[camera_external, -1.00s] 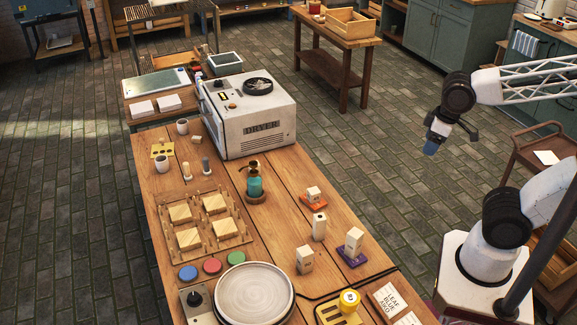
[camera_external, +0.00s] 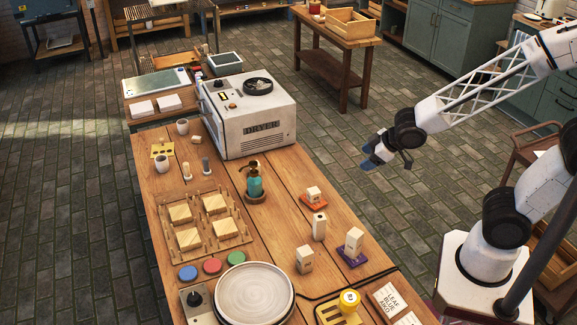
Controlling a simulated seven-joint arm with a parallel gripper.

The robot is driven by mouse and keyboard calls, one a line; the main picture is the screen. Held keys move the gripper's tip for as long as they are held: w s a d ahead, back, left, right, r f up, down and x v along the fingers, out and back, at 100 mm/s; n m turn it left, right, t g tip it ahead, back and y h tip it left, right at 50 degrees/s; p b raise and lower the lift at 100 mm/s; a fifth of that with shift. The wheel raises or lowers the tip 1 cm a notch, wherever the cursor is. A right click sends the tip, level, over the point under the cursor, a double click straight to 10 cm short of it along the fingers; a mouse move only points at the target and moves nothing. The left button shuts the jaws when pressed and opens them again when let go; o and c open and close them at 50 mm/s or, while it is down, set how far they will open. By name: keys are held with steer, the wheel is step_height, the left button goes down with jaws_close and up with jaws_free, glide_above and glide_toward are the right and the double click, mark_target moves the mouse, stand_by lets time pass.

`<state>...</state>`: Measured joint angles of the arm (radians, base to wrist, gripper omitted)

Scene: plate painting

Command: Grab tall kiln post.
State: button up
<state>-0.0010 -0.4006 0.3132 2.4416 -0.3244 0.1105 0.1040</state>
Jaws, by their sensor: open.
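Several cream blocks that look like kiln posts stand on the right half of the wooden table. A slim upright post (camera_external: 319,227) with a dark spot on its top stands directly on the wood. A thicker block (camera_external: 304,260) stands in front of it. Another block (camera_external: 353,242) stands on a purple base, and a short block (camera_external: 313,193) sits on an orange base. I cannot tell for certain which is tallest. My gripper (camera_external: 372,152) is open and empty, in the air to the right of the table, above and right of the posts.
A white dryer (camera_external: 252,127) stands at the back of the table. A teal pump bottle (camera_external: 254,182) is left of the posts.

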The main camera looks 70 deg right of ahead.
steer(key=w+a+f+n+t+y, duration=0.2)
steer(key=w+a+f+n+y, duration=0.1)
steer(key=w+a+f, duration=0.4)
steer(key=n+t+y, duration=0.1)
steer(key=n+y, duration=0.1)
steer(key=y, duration=0.3)
glide_toward(321, 216)
steer(key=shift+x, duration=2.25)
steer(key=shift+d+f, duration=0.1)
steer(key=shift+f, duration=0.05)
steer(key=shift+x, duration=1.3)
steer(key=shift+x, duration=2.6)
steer(key=shift+c, duration=0.3)
steer(key=c, duration=1.1)
